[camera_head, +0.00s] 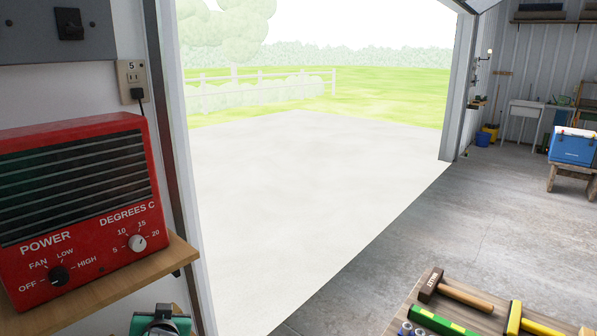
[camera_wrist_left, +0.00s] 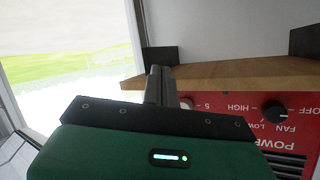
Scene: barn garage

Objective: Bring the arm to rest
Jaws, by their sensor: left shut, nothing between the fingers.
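My left gripper (camera_head: 163,320) shows only in part at the bottom left of the head view, by the front edge of the wooden shelf (camera_head: 150,268). In the left wrist view its two fingers (camera_wrist_left: 158,84) are pressed together and empty. A red heater (camera_head: 85,205) stands on the shelf, with a power knob (camera_head: 58,276) and a temperature knob (camera_head: 137,243). The heater also shows upside down at the right of the left wrist view (camera_wrist_left: 275,140), beside the fingers. I cannot tell whether the fingers touch the shelf. My right gripper is not in view.
A wall outlet (camera_head: 132,82) with a plug is above the heater. The wide doorway opens onto bare pavement (camera_head: 300,200). A wooden surface with a hammer (camera_head: 460,290) and other tools is at the bottom right. A blue cooler (camera_head: 572,148) stands far right. The floor (camera_head: 440,215) between is clear.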

